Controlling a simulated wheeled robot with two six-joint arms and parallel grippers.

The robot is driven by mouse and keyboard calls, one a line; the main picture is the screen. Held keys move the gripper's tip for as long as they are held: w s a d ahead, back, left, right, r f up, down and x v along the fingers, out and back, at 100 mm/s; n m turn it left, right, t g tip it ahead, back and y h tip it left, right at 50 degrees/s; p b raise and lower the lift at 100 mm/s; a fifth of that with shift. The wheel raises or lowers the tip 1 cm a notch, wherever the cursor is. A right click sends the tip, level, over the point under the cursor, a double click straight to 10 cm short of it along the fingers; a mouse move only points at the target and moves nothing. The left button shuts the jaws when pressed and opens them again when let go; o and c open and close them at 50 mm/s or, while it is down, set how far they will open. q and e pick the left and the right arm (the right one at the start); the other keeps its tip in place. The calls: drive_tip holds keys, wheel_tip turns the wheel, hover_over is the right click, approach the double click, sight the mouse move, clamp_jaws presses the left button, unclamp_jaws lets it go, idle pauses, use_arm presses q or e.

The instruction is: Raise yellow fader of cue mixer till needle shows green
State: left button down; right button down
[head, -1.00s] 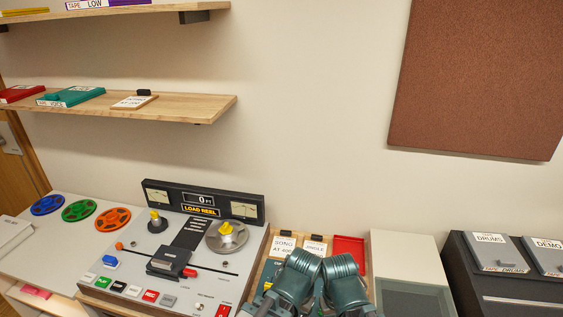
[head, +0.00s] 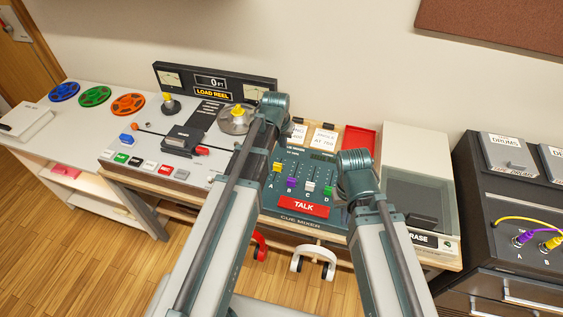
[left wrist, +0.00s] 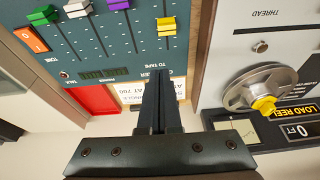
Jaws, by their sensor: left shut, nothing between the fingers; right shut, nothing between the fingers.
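The teal cue mixer (head: 284,208) stands in the middle of the head view, partly covered by my left arm. Its yellow fader (head: 277,167) is above the letter A and shows upside down in the left wrist view (left wrist: 166,27). Purple (head: 292,182), white (head: 310,186) and green (head: 328,191) faders stand beside it. My left gripper (left wrist: 158,76) is shut and empty, its tips over the mixer near the yellow fader's slot, apart from the knob. My right gripper (head: 341,188) is mostly hidden by its arm at the mixer's right. I cannot make out a mixer needle.
A grey-lidded box (head: 414,195) stands at the right.

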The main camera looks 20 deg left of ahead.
sight(278, 164)
use_arm(q)
drive_tip(key=b+x, duration=0.3)
drive_tip(key=w+a+b+x, duration=0.1)
drive_tip(key=b+x, duration=0.2)
drive_tip(key=x, duration=0.1)
drive_tip(key=b+x, duration=0.3)
drive_tip(key=shift+w+a+f+b, duration=0.15)
drive_tip(key=shift+w+a+b, duration=0.15)
drive_tip(key=shift+w+b, duration=0.15)
drive_tip(key=shift+s, duration=2)
drive_tip(key=shift+s+a, duration=0.1)
drive_tip(key=shift+s, duration=0.8)
drive_tip(key=shift+w, duration=0.2)
